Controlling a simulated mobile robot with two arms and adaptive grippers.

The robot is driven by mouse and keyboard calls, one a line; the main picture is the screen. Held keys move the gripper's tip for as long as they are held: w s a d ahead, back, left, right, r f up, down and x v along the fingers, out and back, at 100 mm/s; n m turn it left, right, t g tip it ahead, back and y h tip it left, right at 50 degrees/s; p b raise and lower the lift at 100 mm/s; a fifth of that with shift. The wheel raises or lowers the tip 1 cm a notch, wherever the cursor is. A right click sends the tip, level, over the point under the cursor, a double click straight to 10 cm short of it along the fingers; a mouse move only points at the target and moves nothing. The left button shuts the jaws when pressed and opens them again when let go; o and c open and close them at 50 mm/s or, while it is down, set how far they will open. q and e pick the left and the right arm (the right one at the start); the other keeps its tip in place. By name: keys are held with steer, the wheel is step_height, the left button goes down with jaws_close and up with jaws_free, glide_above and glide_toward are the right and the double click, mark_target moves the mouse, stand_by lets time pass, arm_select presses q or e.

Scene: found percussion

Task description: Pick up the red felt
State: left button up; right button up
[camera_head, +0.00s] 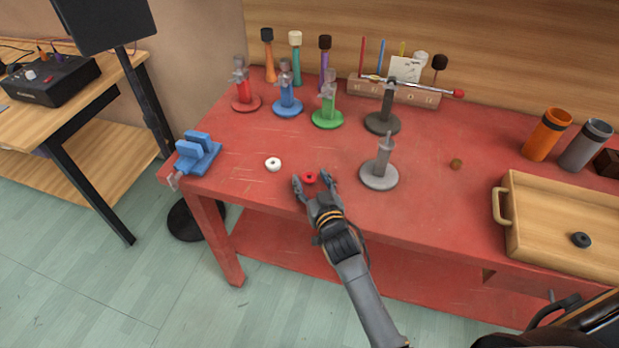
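The red felt (310,178) is a small red ring lying on the red table (430,220) near its front edge. A gap shows between the felt and each fingertip, so the gripper looks open and empty. Whether the fingertips touch the table is not clear.
A white ring (273,164) lies left of the gripper and a grey stand (380,174) is to its right. A blue vise (197,151) sits at the left edge. Coloured stands line the back. A wooden tray (503,206) is at right.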

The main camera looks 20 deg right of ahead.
steer(key=c, duration=0.5)
steer(key=shift+r, duration=0.1)
